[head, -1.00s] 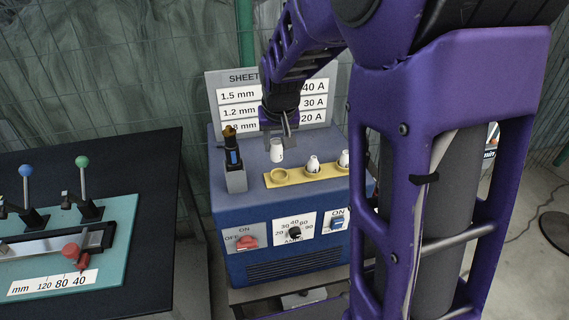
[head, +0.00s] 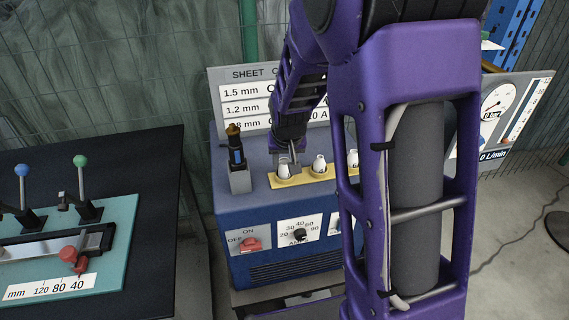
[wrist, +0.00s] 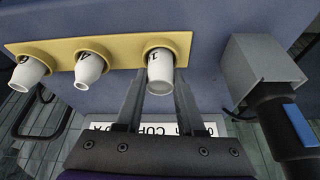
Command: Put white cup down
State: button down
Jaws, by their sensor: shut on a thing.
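The white cup (head: 283,170) stands in the leftmost round holder of the yellow rack (head: 304,176) in the head view. In the wrist view this cup (wrist: 160,72), marked 1, sits in the holder at the right end of the yellow strip (wrist: 120,52). My gripper (head: 289,163) is shut on the cup, with its fingers (wrist: 160,92) on both sides of it. The cup's lower part is hidden by the holder's ring.
Two similar white cups (head: 319,163) (head: 353,159) sit in the rack's other holders. A black torch in a grey box holder (head: 240,181) stands close to the left. A sheet-current sign (head: 240,92) rises behind. The blue machine (head: 262,216) carries knobs in front.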

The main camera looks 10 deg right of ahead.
jog(key=shift+f, duration=0.1)
jog(key=shift+f, duration=0.15)
jog(key=c, duration=0.5)
grip_release()
jog(key=shift+r, duration=0.3)
jog(key=p+v, duration=0.1)
jog(key=v, duration=1)
jog(key=shift+s+r, duration=0.15)
jog(key=shift+r, duration=0.25)
